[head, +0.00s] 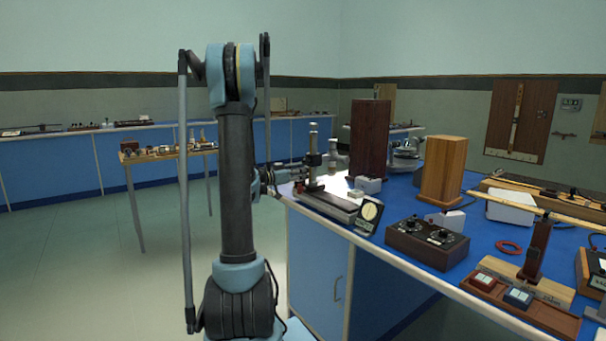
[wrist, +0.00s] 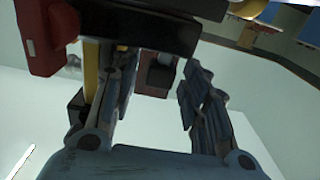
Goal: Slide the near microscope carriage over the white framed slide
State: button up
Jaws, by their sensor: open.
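A microscope on an upright post (head: 314,158) stands on a long grey and dark base (head: 328,205) at the bench's left corner. A small pale piece (head: 355,193), possibly the white framed slide, sits toward the right end of that base; its frame is too small to make out. My gripper (head: 292,174) is at the left side of the microscope post, partly hidden by my arm. In the wrist view its two fingers (wrist: 155,90) are apart, with a small dark block (wrist: 157,77) showing between them. I cannot tell whether they touch it.
A round dial gauge (head: 370,213) and a dark control box (head: 427,241) stand right of the base. Tall wooden boxes (head: 370,138) (head: 442,170) stand behind.

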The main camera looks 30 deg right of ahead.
jog(key=shift+d, duration=0.5)
grip_shut()
jog(key=s, duration=0.9)
jog(key=s+d, duration=0.1)
jog(key=s, duration=0.4)
grip_release()
jog(key=shift+a, duration=0.1)
